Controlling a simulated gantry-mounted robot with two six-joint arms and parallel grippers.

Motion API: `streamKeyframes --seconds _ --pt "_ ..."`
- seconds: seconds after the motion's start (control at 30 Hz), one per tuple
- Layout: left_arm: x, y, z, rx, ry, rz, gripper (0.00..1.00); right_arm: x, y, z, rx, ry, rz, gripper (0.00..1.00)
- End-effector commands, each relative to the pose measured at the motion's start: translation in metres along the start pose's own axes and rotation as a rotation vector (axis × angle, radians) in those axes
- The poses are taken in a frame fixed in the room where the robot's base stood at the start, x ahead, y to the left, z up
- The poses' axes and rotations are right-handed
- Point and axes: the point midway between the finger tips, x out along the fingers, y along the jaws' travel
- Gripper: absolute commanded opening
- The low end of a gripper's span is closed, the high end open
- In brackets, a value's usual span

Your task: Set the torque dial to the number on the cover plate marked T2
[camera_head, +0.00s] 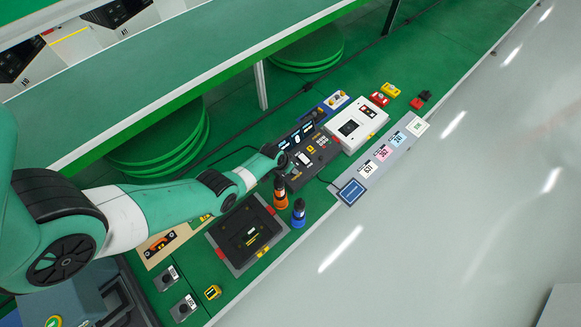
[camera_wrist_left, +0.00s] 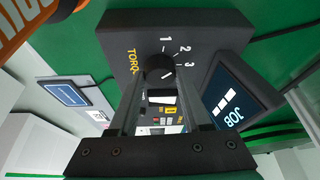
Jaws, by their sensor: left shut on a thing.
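The torque dial (camera_wrist_left: 158,67) is a round black knob on a dark box with yellow lettering, partly cut off, and white numbers 1, 2 and 3 beside it. A short white line shows at the knob's lower right edge; I cannot tell for certain which number is selected. My left gripper (camera_wrist_left: 156,88) is shut on the knob. In the head view, my left gripper (camera_head: 284,162) is at the dark control panel (camera_head: 318,168) and hides the dial. Several cover plates, including a pink one (camera_head: 382,152) and a blue one (camera_head: 398,138), lie on a grey strip; their markings are too small to read surely.
A JOB screen (camera_wrist_left: 235,103) stands close beside the dial. An orange bottle-like tool (camera_head: 280,196) and a blue one (camera_head: 298,212) stand near my left gripper. A white box (camera_head: 357,124) is beyond the panel. The grey floor (camera_head: 440,230) at right is clear.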

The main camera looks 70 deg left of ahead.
Motion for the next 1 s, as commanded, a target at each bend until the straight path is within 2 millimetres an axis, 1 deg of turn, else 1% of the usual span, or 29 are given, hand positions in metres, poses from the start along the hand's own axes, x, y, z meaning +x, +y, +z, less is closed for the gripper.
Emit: streamKeyframes --seconds 0.33,0.37,0.4,0.5,0.73,0.83,0.93,1.0 --pt "0.001 0.000 0.001 -0.002 -0.002 -0.001 0.00 0.000 0.000 0.000 0.000 0.000 0.000 0.50" --pt "0.001 0.000 0.001 -0.002 -0.002 -0.001 0.54 0.000 0.000 0.000 0.000 0.000 0.000 0.50" --pt "0.001 0.000 0.001 -0.002 -0.002 0.000 0.61 0.000 0.000 0.000 0.000 0.000 0.000 0.50" --pt "0.001 0.000 0.001 -0.002 -0.002 0.000 0.78 0.000 0.000 0.000 0.000 0.000 0.000 0.50" --pt "0.000 0.000 0.001 -0.002 -0.001 0.000 0.78 0.000 0.000 0.000 0.000 0.000 0.000 0.50" --pt "-0.004 0.000 0.000 -0.002 -0.001 0.000 0.78 0.003 0.000 -0.003 0.000 0.000 0.000 0.50" --pt "-0.017 0.000 -0.001 -0.002 -0.002 0.000 0.78 0.012 0.000 -0.011 0.000 0.000 0.000 0.50" --pt "-0.031 0.000 -0.002 -0.002 -0.001 0.000 0.78 0.022 0.000 -0.020 0.000 0.000 0.000 0.50"
